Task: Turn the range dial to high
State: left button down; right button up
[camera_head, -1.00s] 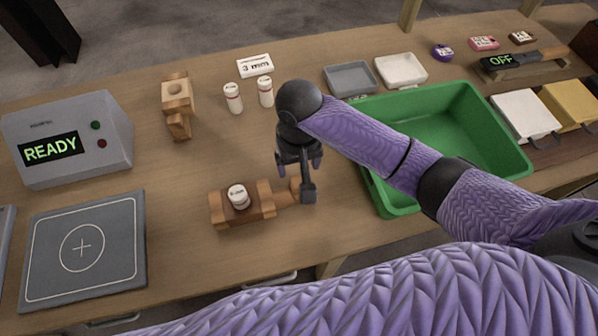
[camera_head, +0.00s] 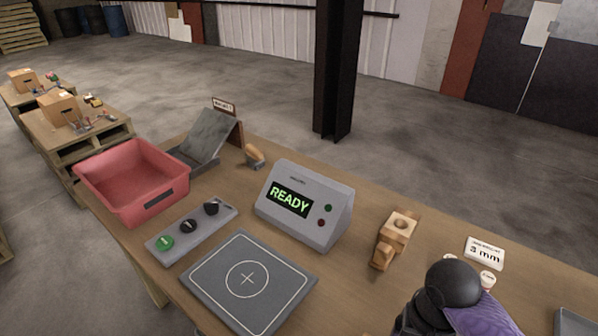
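A grey control panel (camera_head: 208,231) lies on the table at left of centre. It carries a green round button (camera_head: 165,242), a low black dial (camera_head: 188,226) and a taller black knob (camera_head: 211,207) at its far end. Their markings are too small to read, so I cannot tell which is the range dial or where it points. My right arm's dark wrist (camera_head: 453,285) is at the lower right, well away from the panel. Its fingertips are cut off by the bottom edge. My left gripper is not in view.
A grey box (camera_head: 322,238) reads READY. In front of it lies a grey plate with a cross (camera_head: 205,276). A red bin (camera_head: 98,189) stands left, a grey chute (camera_head: 207,139) behind. A wooden stand (camera_head: 385,250) and a "3 mm" card (camera_head: 484,254) are right.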

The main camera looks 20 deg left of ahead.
aim_at(211, 208)
jog(key=u, duration=1.45)
